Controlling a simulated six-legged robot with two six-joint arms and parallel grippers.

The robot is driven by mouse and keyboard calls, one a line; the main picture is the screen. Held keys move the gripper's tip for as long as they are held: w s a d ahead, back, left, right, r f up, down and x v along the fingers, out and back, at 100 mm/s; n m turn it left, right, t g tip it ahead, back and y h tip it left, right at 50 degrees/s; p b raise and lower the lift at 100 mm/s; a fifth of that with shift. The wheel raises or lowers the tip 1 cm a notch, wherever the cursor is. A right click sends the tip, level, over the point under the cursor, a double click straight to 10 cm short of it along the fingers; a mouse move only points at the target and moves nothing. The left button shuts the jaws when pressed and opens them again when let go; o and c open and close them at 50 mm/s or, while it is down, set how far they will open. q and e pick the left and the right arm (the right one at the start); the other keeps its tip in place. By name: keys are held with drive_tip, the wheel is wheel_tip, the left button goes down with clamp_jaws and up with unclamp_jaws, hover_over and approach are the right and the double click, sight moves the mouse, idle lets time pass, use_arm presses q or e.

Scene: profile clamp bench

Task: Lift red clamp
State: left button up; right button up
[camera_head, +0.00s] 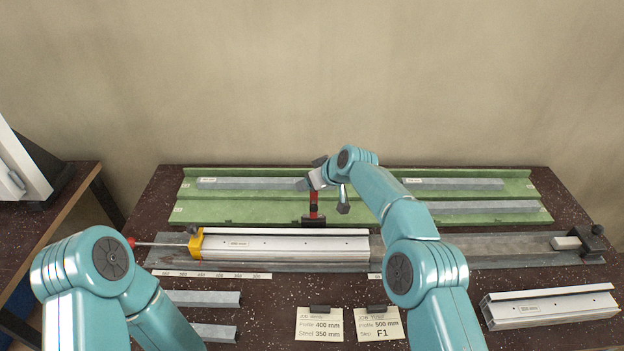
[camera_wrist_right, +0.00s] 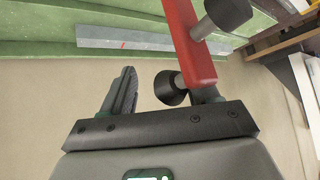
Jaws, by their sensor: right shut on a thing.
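The red clamp (camera_head: 314,206) stands about upright behind the white-topped profile in the head view, with a dark part at its foot. I cannot tell whether it is clear of the surface. My right gripper (camera_head: 318,181) is at its top end and shut on it. In the right wrist view, the clamp's red bar (camera_wrist_right: 190,45) runs up from the right side of the right gripper (camera_wrist_right: 160,92), with black round pads beside it. The left jaw shows dark and ribbed. My left arm shows at lower left in the head view, but its gripper is not seen.
A green tray (camera_head: 250,213) with grey strips lies along the back. A silver profile (camera_head: 290,245) with a yellow block (camera_head: 197,244) lies in front. A black end stop (camera_head: 591,240) is at right. Another profile (camera_head: 550,307) and two job cards (camera_head: 320,325) lie nearer.

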drive_tip(key=shift+d+f, duration=0.25)
drive_tip(key=shift+f, duration=0.05)
drive_tip(key=d+r+p, duration=0.2)
drive_tip(key=d+r, duration=0.2)
drive_tip(key=r, duration=0.4)
drive_tip(key=s+d+r+p, duration=0.1)
drive_tip(key=d+r+p, duration=0.2)
drive_tip(key=r, duration=0.6)
drive_tip(key=shift+d, duration=0.55)
idle(0.6)
